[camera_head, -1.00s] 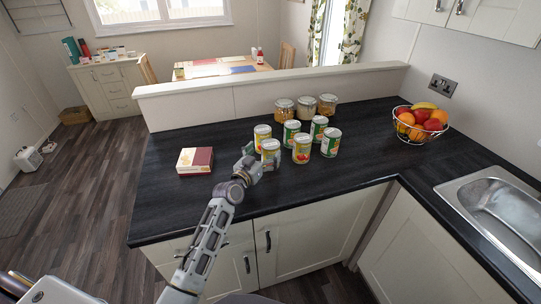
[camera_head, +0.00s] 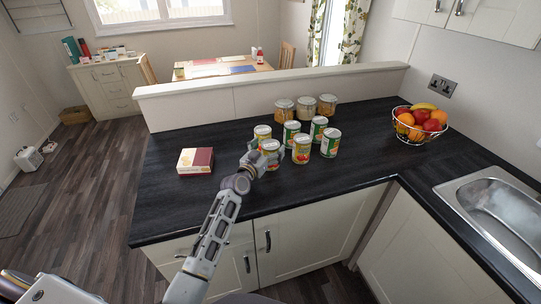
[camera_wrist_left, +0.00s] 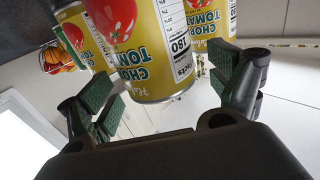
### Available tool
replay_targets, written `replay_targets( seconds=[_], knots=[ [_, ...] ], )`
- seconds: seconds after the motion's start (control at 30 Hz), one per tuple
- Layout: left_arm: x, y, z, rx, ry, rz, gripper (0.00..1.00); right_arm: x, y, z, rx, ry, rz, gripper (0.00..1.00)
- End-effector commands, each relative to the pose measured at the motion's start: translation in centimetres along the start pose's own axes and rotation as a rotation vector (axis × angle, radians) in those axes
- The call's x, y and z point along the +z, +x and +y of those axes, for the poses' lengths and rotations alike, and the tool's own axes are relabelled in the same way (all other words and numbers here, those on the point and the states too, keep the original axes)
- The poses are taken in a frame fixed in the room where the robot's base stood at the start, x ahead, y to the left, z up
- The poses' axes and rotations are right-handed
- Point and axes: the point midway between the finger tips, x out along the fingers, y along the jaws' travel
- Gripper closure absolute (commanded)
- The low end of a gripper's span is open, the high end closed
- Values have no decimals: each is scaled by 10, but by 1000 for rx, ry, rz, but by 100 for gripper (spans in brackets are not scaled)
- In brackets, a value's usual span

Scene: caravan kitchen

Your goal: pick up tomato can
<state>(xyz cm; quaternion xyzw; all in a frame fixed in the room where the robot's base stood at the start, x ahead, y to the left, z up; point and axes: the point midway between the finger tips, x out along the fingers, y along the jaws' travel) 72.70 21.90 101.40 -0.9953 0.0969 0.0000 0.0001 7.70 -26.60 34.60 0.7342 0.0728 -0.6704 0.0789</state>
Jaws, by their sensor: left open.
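A yellow tomato can (camera_head: 270,146) stands at the front left of a group of cans on the dark worktop. In the wrist view this tomato can (camera_wrist_left: 160,45) has a red tomato picture and "CHOP TOMA" lettering. My left gripper (camera_head: 264,156) is at the can, hiding its lower part in the head view. In the wrist view the left gripper (camera_wrist_left: 168,88) is open, with the can between its spread green-padded fingers and gaps on both sides. A second tomato can (camera_wrist_left: 80,30) shows behind it at the left. My right gripper is not in view.
Another yellow can (camera_head: 302,150) stands close right of the gripper, with several cans around and behind. Three glass jars (camera_head: 306,106) stand behind them. A red and cream box (camera_head: 195,161) lies left. A fruit bowl (camera_head: 420,124) is at the right. The worktop's front left is clear.

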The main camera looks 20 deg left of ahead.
Motion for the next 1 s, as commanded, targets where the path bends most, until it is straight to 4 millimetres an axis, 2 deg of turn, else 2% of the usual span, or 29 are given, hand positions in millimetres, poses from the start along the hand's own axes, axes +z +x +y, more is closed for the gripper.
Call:
replay_targets(
  seconds=[0.23,0.77,1.0],
  knots=[
    [0,15,0,0,-1,0,9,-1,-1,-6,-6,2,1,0],
    [1,16,0,0,0,-1,9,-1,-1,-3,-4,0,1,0],
    [1,16,0,0,0,-1,38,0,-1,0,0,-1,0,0]
  ],
)
